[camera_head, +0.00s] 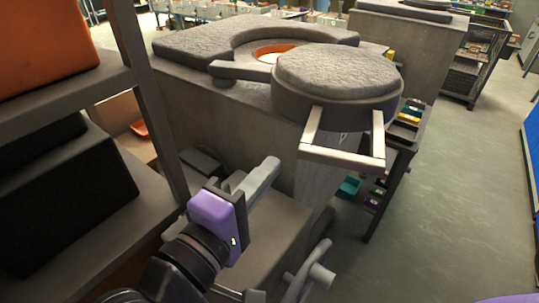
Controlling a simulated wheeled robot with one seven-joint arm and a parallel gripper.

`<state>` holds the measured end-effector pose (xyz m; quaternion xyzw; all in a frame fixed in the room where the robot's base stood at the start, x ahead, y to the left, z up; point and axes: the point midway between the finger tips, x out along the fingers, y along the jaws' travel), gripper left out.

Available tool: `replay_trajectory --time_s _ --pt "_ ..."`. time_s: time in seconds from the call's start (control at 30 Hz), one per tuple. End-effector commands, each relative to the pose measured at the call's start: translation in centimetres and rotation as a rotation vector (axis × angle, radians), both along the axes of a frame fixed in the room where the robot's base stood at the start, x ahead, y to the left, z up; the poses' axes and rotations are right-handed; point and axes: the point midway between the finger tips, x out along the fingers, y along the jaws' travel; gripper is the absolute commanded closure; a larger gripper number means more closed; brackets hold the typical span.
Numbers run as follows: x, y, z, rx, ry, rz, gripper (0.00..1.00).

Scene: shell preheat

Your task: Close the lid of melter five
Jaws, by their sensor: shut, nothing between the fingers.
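The melter (190,44) is a grey block with a rough, insulated top. Its round opening (272,52) glows orange and partly shows. The thick round lid (338,70) is swung toward me and to the right, leaving part of the opening uncovered. A side arm (240,71) joins the lid on its left. A pale U-shaped handle (345,158) sticks out from the lid's near side. My gripper (268,170), purple and black with grey fingers, is shut and empty, below and left of the handle and apart from it. No number is legible.
A shelf (62,98) with an orange bin (40,45) and a black box (60,185) stands close on the left. A rack of small coloured bins (380,190) is behind the handle. Another grey block (405,45) stands behind. Open floor (460,170) lies right.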

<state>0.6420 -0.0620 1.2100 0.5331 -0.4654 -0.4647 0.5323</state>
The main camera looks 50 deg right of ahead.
Motion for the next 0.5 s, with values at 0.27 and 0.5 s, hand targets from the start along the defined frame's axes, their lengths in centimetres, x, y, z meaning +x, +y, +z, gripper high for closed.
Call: replay_trajectory --time_s 0.27,0.5 --pt "0.6 -5.4 0.2 0.000 0.002 -0.006 1.00" --pt "1.2 -9.6 0.2 0.000 0.002 -0.004 1.00"
